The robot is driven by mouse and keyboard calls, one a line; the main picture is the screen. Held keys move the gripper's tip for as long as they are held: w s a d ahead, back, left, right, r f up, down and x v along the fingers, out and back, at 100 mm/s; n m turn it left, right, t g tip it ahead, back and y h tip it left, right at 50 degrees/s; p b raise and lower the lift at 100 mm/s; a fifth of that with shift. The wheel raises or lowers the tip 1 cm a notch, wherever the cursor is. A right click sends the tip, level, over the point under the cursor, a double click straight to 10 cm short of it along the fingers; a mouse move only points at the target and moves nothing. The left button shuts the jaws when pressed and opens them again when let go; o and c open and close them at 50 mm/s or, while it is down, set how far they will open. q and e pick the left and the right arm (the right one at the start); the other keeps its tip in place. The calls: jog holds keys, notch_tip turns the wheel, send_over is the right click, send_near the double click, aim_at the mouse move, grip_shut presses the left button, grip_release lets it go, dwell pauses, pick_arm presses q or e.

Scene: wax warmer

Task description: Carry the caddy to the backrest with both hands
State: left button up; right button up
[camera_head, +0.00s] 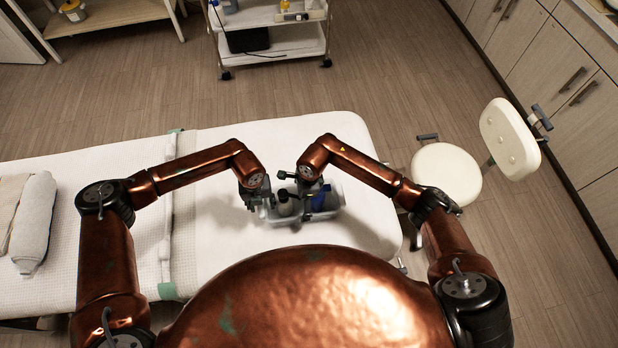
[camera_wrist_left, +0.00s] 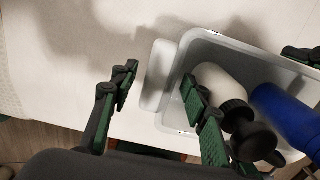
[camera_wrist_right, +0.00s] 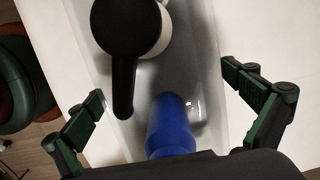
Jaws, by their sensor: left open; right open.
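The caddy (camera_head: 330,212) is a pale translucent bin on the white bed, holding a white bottle with a black pump top (camera_head: 284,205) and a blue bottle (camera_head: 320,198). My left gripper (camera_wrist_left: 158,82) is open at the caddy's left end. In the left wrist view a pale end tab (camera_wrist_left: 160,75) lies between its fingers, one finger outside and one over the inside. My right gripper (camera_wrist_right: 165,82) is open above the caddy, its fingers towards opposite long sides. Contact cannot be told. The bed's left section (camera_head: 100,165) may be the backrest; it looks nearly flat.
Rolled towels (camera_head: 35,215) lie at the bed's far left. A green-edged band (camera_head: 180,200) crosses the bed. A cream stool with its own small back (camera_head: 508,138) stands right of the bed. A white trolley (camera_head: 270,45) stands behind. The bed around the band is clear.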

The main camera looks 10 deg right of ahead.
jog(key=shift+r, duration=0.1)
pick_arm(q)
notch_tip(320, 180, up, 12)
jog(key=shift+f, duration=0.2)
pick_arm(e)
notch_tip(320, 180, up, 12)
jog(key=d, duration=0.2)
jog(key=shift+s, duration=0.15)
pick_arm(q)
jog(key=shift+s, duration=0.1)
dwell(0.4)
